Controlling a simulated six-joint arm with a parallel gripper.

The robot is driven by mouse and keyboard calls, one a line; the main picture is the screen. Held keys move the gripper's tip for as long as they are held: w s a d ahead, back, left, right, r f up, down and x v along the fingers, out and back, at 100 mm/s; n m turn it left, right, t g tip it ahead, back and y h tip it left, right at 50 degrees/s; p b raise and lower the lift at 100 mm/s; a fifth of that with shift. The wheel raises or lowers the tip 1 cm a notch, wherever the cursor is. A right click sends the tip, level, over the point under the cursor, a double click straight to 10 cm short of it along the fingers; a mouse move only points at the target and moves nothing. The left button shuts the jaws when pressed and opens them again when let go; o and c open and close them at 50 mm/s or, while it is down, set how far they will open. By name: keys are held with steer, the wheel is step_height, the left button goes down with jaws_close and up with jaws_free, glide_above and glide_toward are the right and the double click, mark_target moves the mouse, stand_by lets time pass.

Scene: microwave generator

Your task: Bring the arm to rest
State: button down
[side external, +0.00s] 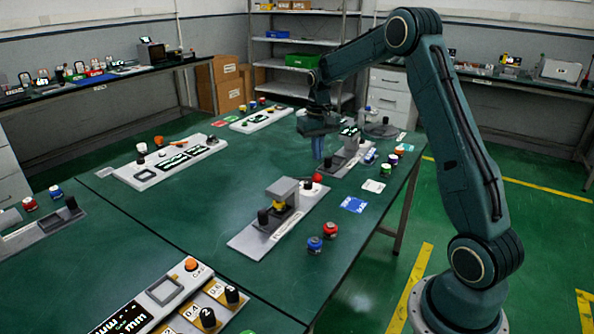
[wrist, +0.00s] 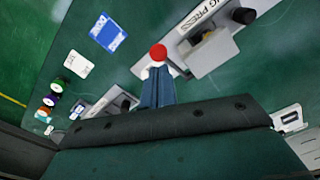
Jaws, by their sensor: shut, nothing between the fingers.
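My gripper (side external: 318,150) hangs from the arm over the right part of the green table, pointing down. Its blue-grey fingers are together with nothing between them. In the wrist view the shut fingers (wrist: 157,88) reach up from the dark gripper body. Behind their tips in that view is the red ball knob of the press. I cannot tell the exact height of the fingertips above the table.
A grey press (side external: 280,215) with a red knob (side external: 317,178) stands mid-table. Red (side external: 330,229) and blue (side external: 315,244) capped jars stand in front of it. Another grey fixture (side external: 346,155) is close behind my gripper. A blue card (side external: 353,205) lies at right. Bare table is left of the press.

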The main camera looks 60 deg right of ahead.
steer(key=s+a+r+n+t, duration=0.1)
steer(key=s+a+r+n, duration=0.1)
steer(key=s+a+r, duration=0.45)
steer(key=s+a+r+n+t, duration=0.1)
steer(key=s+a+r+t, duration=0.15)
steer(key=a+r, duration=0.55)
steer(key=s+a+n+t, duration=0.1)
steer(key=s+a, duration=0.4)
steer(key=s, duration=0.3)
steer(key=s+a+f+n+t, duration=0.1)
steer(key=s+a+n, duration=0.1)
steer(key=s+a, duration=0.4)
steer(key=s, duration=0.3)
steer(key=shift+s+f, duration=0.15)
steer(key=shift+f, duration=0.1)
